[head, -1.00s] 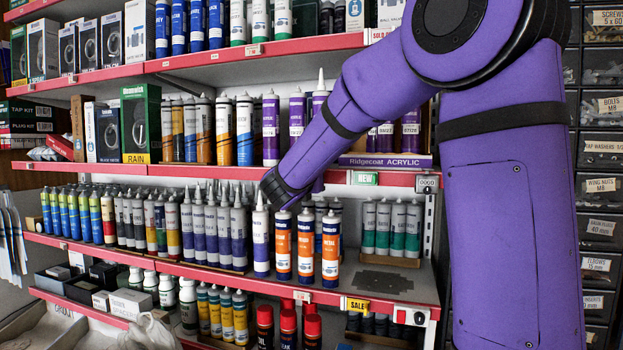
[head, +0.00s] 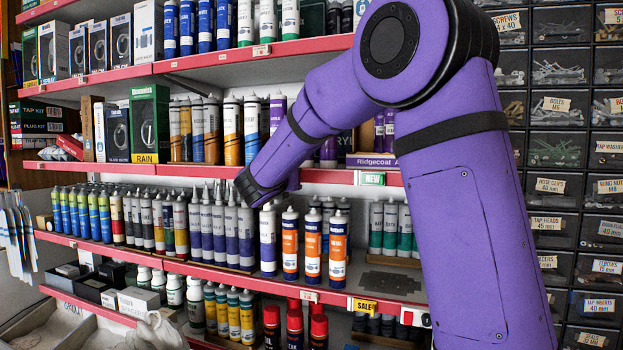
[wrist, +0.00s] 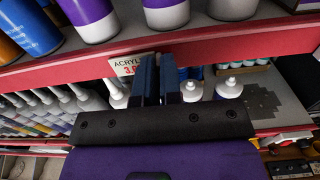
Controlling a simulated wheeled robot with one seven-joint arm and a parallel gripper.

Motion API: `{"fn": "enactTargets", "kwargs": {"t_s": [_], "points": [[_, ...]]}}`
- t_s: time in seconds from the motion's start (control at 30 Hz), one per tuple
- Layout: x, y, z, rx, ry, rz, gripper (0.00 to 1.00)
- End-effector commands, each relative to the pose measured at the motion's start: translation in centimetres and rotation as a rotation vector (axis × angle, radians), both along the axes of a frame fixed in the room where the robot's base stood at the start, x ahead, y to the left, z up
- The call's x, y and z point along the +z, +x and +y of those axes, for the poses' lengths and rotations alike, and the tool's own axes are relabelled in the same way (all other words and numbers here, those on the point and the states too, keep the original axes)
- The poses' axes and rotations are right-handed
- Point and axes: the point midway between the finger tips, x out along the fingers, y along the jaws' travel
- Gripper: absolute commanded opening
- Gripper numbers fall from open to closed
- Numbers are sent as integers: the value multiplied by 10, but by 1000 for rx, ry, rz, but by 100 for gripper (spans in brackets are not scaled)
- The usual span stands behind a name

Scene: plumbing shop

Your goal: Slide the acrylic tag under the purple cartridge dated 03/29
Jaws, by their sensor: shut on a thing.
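In the wrist view my gripper (wrist: 157,78) has its fingers close together at the red shelf edge, shut on the acrylic tag (wrist: 124,66). The tag is a small white label with "ACRYLIC" and a red price, partly hidden by the fingers. It appears at the red strip; I cannot tell whether it touches. Purple-and-white cartridges stand just above on the shelf, one at left (wrist: 91,18) and one near the middle (wrist: 166,13). In the head view a purple cartridge (head: 277,113) stands left of my arm. Others are largely hidden behind it. No date is readable.
White-nozzled tubes (wrist: 229,87) stand on the shelf below, close beneath my fingers. Orange-and-white cartridges (head: 290,245) stand on that lower shelf. A green NEW label (head: 371,178) is on the red strip to the right. Drawer units (head: 560,150) line the right side.

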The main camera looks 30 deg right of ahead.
Motion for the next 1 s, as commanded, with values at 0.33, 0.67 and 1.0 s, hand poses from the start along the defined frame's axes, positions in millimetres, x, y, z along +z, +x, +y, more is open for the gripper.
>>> {"fn": "enactTargets", "kwargs": {"t_s": [0.33,0.67,1.0], "points": [[0,32,25,-1,0,0,0],[0,32,25,-1,0,0,22],[0,31,26,-1,0,0,32]]}}
